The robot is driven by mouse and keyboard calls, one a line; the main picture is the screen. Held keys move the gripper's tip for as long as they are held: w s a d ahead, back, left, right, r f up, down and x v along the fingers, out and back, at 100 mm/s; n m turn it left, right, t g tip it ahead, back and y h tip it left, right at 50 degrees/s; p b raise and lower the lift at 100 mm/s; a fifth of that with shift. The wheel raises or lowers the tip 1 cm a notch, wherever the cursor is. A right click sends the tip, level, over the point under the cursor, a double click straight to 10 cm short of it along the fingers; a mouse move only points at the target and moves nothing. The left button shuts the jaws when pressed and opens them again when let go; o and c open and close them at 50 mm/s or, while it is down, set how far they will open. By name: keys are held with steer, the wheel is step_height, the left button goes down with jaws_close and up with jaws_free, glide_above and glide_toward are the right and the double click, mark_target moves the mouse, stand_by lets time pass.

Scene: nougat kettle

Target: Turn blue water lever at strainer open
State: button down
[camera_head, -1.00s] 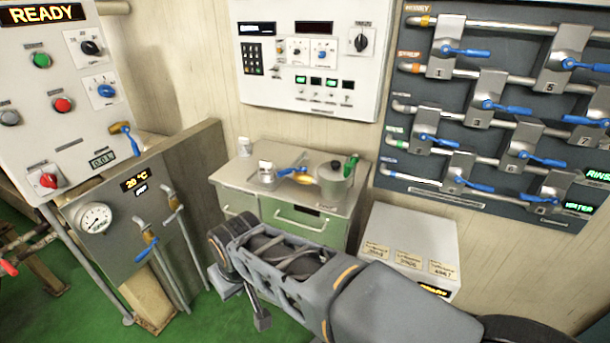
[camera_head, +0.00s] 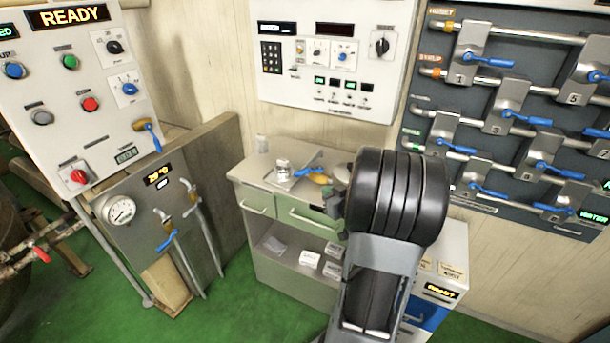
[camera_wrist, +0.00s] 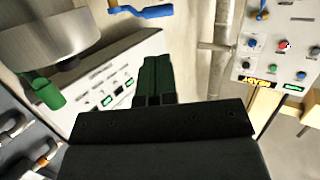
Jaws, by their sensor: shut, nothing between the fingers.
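A blue lever (camera_head: 167,241) sits on a pipe of the grey gauge panel (camera_head: 130,250) at the left in the head view. It slants across its pipe. No strainer label is readable, so I cannot tell for sure that this is the named lever. In the wrist view my gripper (camera_wrist: 157,62) shows two dark green fingers pressed together, with nothing between them. In the head view my black wrist hides most of it, over the counter and well to the right of the gauge panel. The gripper touches no lever in the wrist view.
A metal pot with a green handle (camera_wrist: 42,90) is close by my gripper. Blue valve levers line the dark right panel (camera_head: 425,187). Green floor (camera_head: 225,315) is open at lower left.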

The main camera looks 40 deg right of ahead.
steer(key=p, duration=0.1)
glide_toward(301, 175)
steer(key=shift+t+y, duration=0.3)
steer(key=shift+y, duration=0.1)
steer(key=w, duration=0.2)
steer(key=w+f, duration=0.1)
steer(key=w, duration=0.2)
steer(key=w+f, duration=0.1)
steer(key=w, duration=0.1)
steer(key=shift+w+d, duration=0.15)
steer(key=shift+d, duration=0.2)
steer(key=shift+d, duration=0.1)
